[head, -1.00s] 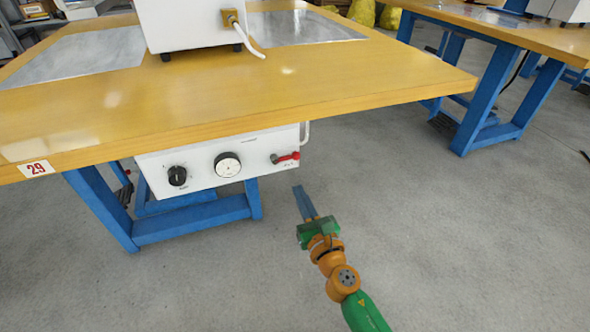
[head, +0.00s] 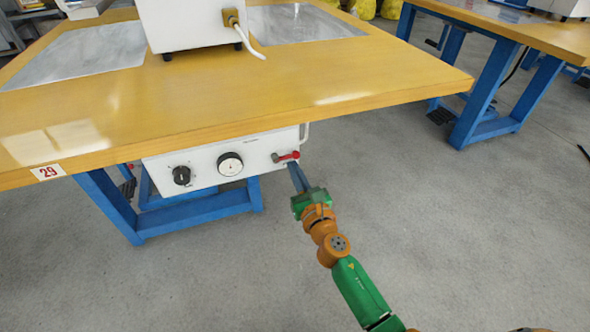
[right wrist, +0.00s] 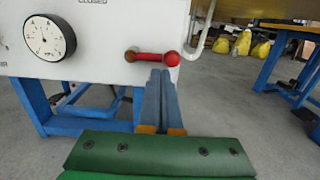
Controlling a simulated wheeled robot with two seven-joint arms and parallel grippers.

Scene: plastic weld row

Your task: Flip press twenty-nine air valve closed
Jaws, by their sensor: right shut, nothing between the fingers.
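The red air valve lever (head: 287,156) sits at the right end of the white control panel (head: 205,163) under the table marked 29. In the right wrist view the lever (right wrist: 150,57) lies roughly level, its brass-coloured pivot at the left and its red knob at the right. The word "CLOSED" shows on the panel above. My right gripper (head: 292,168) is shut and empty, its blue fingertips just below the lever near the knob. In the right wrist view the fingertips (right wrist: 160,75) come close under the lever; I cannot tell whether they touch. My left gripper is not in view.
The panel also carries a round gauge (head: 230,164) and a black knob (head: 181,175). The yellow tabletop (head: 250,95) overhangs the panel. A white pipe (right wrist: 203,30) runs beside the panel's right end. The floor to the right is clear up to another table (head: 530,35).

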